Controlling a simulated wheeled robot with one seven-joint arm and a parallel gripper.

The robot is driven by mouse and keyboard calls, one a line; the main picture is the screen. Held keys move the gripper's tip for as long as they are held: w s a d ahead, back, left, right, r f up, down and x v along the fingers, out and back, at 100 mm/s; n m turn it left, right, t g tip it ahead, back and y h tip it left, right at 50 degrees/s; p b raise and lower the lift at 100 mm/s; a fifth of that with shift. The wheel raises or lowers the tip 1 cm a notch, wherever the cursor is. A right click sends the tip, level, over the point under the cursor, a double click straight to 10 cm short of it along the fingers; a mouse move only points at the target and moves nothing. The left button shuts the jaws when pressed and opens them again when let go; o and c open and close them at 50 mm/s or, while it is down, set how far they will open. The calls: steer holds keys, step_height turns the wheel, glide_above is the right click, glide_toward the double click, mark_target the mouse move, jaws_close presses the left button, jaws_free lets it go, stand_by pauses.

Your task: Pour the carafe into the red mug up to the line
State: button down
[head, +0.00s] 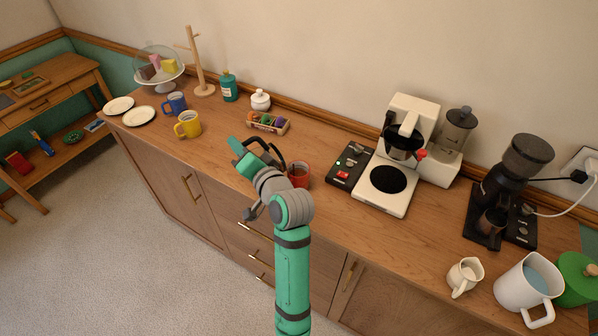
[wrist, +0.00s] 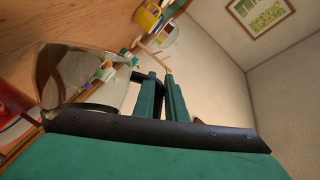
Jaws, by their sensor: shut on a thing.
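My gripper (head: 247,160) is above the counter, left of the red mug (head: 299,174). In the wrist view its two fingers (wrist: 162,84) are closed on the black handle of the glass carafe (wrist: 82,80). The carafe is clear glass, and in the head view only its dark parts (head: 271,150) show past my gripper and arm. The carafe is held close to the mug; its exact tilt and liquid level are hard to tell. The mug stands upright with a dark inside; its line is not visible. The mug's red side also shows at the wrist view's left edge (wrist: 12,108).
The coffee maker (head: 388,178) and a black switch panel (head: 346,163) stand right of the mug. A grinder (head: 510,180), small white pitcher (head: 465,276) and white jug (head: 524,287) are farther right. Yellow (head: 188,124) and blue (head: 174,103) mugs stand left. A small crate (head: 267,123) is behind.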

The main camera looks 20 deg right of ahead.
steer(key=shift+d+r, duration=0.1)
steer(key=shift+w+a+f+n+g+h+b, duration=0.55)
steer(key=shift+a+f+n+h, duration=0.6)
steer(key=shift+a+f+n, duration=1.8)
steer(key=shift+w+a+f+n+g+h+b, duration=0.2)
steer(key=shift+a+f+n+g+h+b, duration=0.75)
steer(key=shift+f, duration=3.45)
steer(key=shift+n+h, duration=0.3)
steer(key=shift+n, duration=0.2)
steer(key=shift+w+a+r+p, duration=0.1)
steer(key=shift+a+r+p, duration=0.15)
steer(key=shift+r, duration=0.95)
steer(key=shift+w+a+r+p, duration=0.15)
steer(key=shift+r+p, duration=0.1)
steer(key=shift+r, duration=0.95)
steer(key=shift+s+a+f, duration=0.1)
steer(key=shift+s, duration=0.1)
